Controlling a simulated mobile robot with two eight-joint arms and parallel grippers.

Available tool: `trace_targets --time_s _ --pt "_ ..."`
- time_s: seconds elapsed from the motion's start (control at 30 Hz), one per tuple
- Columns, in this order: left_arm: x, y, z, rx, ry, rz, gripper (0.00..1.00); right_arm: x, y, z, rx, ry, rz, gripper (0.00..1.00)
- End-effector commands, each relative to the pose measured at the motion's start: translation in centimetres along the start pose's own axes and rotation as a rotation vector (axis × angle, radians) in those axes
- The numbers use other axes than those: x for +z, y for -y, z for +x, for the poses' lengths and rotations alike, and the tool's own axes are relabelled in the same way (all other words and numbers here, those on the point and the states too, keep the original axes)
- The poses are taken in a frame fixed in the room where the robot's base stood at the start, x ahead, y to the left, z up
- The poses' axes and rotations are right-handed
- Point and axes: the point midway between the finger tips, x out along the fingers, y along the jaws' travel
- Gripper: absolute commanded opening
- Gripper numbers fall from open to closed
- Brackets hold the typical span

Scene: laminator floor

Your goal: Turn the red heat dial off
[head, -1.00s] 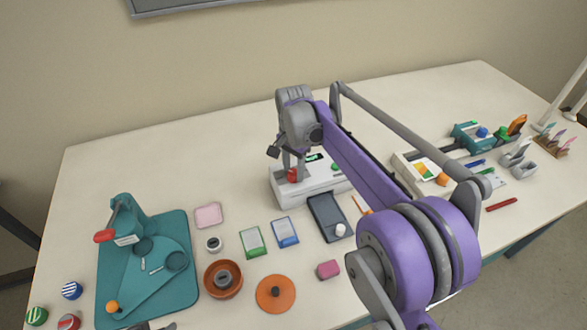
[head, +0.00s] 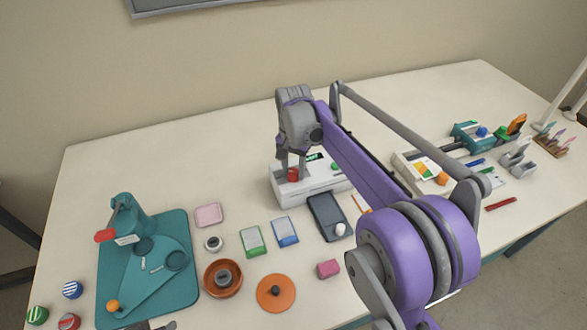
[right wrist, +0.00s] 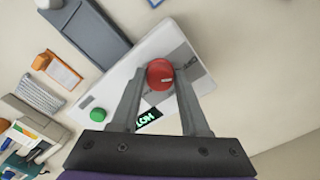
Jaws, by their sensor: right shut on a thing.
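The red heat dial (right wrist: 160,73) sits on the white laminator (right wrist: 190,55), which also stands at mid-table in the head view (head: 318,183). My right gripper (right wrist: 161,80) is shut on the dial, with one finger on each side of it. A thin pale mark shows on the dial's face. A dark display (right wrist: 148,118) beside the dial shows green letters that look like HOT. A green button (right wrist: 98,114) is farther along the laminator. In the head view my fingers partly hide the dial (head: 293,174). A small grey part at the bottom edge may be my left gripper (head: 152,325).
A dark grey device (head: 327,215) lies close in front of the laminator. Blue and green cards (head: 284,232), a brown bowl (head: 222,279) and an orange disc (head: 275,293) are nearer. A teal mat (head: 190,262) with a press is at the left. The table behind is clear.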

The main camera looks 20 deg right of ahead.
Motion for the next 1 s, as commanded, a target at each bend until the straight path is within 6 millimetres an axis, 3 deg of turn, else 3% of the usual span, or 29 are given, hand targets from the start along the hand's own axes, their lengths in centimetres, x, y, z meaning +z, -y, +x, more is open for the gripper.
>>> trace_targets --time_s 0.03,0.07,0.2,0.57,0.67,1.0 --pt "0.0 0.0 0.0 0.0 0.0 0.0 0.5 0.0 0.0 0.0 0.0 -0.001 -0.001 0.0" --pt "0.0 0.0 0.0 0.0 0.0 0.0 0.5 0.0 0.0 0.0 0.0 -0.001 -0.001 0.49" --pt "0.0 0.0 0.0 0.0 0.0 0.0 0.5 0.0 0.0 0.0 0.0 -0.001 0.0 0.74" --pt "0.0 0.0 0.0 0.0 0.0 0.0 0.5 0.0 0.0 -0.4 0.0 0.0 0.001 0.75" --pt "-0.1 0.0 -0.1 0.0 -0.001 0.0 0.5 0.0 0.0 -1.6 0.0 0.0 0.001 0.75" --pt "-0.6 0.0 -0.6 0.0 -0.004 0.0 0.5 0.0 0.0 -8.3 0.0 -0.001 0.001 0.75"
